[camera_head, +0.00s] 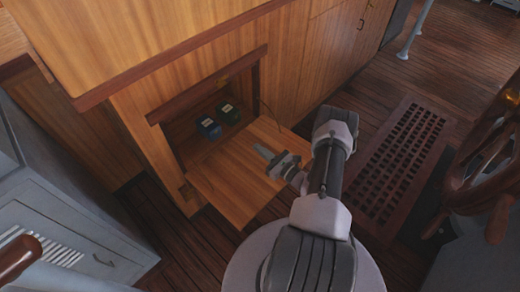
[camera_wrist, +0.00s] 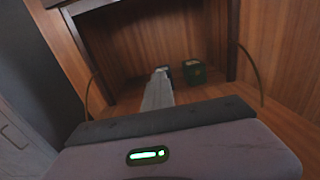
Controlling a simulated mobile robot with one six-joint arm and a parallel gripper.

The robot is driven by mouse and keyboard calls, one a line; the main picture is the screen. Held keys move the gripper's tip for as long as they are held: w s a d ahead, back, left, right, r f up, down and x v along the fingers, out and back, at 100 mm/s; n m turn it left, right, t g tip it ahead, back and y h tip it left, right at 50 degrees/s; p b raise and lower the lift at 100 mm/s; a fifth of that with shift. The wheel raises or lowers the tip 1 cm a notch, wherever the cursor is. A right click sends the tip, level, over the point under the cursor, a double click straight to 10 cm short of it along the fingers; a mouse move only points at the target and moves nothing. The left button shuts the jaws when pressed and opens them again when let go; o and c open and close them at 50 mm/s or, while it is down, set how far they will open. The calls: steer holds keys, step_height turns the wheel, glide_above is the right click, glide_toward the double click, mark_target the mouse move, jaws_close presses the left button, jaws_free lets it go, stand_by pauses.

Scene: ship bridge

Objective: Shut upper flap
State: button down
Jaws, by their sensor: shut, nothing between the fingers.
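The wooden flap (camera_head: 232,180) is open, folded down from the lower edge of a cabinet opening and sticking out roughly flat. Its wood also shows in the wrist view (camera_wrist: 222,98), partly hidden by my wrist. My gripper (camera_head: 262,152) is shut and empty, above the flap's surface near its right side. In the wrist view my gripper (camera_wrist: 160,72) points into the open compartment. Whether it touches the flap, I cannot tell.
A blue box (camera_head: 209,128) and a green box (camera_head: 228,113) stand inside the compartment. A thin stay (camera_wrist: 248,75) runs at the opening's right side. A grey cabinet (camera_head: 75,235) stands left, a floor grating (camera_head: 400,150) and a wheel (camera_head: 480,170) right.

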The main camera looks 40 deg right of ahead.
stand_by(0.8)
steer(key=shift+c, duration=2)
jaws_free()
steer(key=shift+s, duration=0.1)
steer(key=s+d+p, duration=0.1)
steer(key=s+p, duration=0.3)
steer(key=s, duration=1.3)
steer(key=shift+d+p, duration=0.15)
steer(key=shift+p, duration=0.15)
steer(key=shift+s, duration=0.1)
steer(key=shift+c, duration=0.2)
